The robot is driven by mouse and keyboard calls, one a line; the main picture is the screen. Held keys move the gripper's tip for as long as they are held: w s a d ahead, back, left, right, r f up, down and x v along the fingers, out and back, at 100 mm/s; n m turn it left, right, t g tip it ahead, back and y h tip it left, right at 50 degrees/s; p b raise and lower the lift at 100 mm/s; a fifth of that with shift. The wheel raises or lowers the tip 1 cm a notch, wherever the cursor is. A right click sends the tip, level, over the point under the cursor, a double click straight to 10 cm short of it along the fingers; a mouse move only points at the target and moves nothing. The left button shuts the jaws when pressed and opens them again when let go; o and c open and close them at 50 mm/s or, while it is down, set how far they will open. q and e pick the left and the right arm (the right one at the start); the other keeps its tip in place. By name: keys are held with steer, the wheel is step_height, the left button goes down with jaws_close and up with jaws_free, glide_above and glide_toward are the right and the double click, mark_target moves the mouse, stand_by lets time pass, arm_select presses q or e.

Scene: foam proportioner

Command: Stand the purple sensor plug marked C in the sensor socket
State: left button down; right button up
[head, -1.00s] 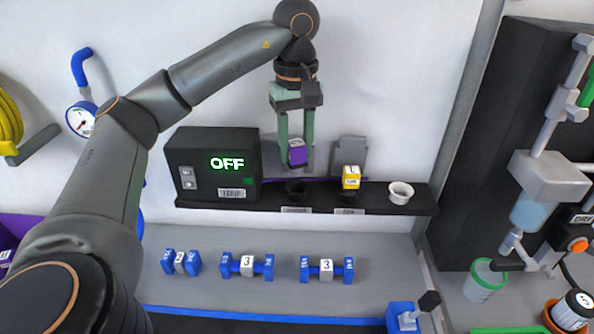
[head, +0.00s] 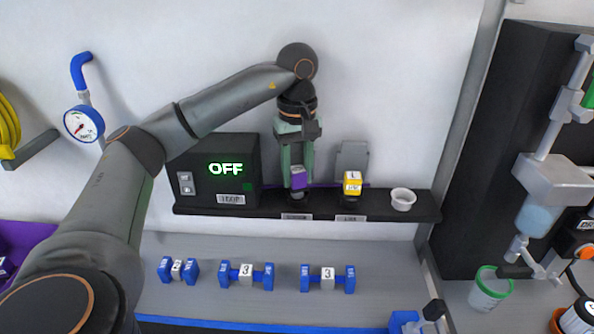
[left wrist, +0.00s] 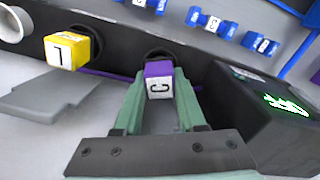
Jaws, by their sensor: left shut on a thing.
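My left gripper (head: 298,187) is shut on the purple sensor plug (head: 299,177), with a finger on either side. In the left wrist view the plug (left wrist: 158,80) shows a white face marked C between the green fingertips (left wrist: 159,92). The plug is upright at the black sensor socket (head: 296,198) on the dark shelf. The socket's dark ring (left wrist: 158,53) shows behind the plug in the left wrist view. Fingers and plug hide most of the socket, so I cannot tell whether the plug's lower end is inside it. My right gripper is out of view.
A yellow plug (head: 352,183) stands in the neighbouring socket to the right, and a white cup (head: 403,199) is further along the shelf (head: 425,205). A black box reading OFF (head: 215,170) stands close on the left. Blue dumbbell-like pieces (head: 246,275) lie on the grey bench below.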

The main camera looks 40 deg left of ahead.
mark_target(297, 168)
arm_select(q)
steer(key=shift+f, duration=0.4)
steer(key=shift+c, duration=2.4)
jaws_free()
step_height(297, 168, up, 11)
steer(key=p, duration=0.3)
steer(key=shift+p, duration=0.4)
steer(key=shift+r, duration=1.1)
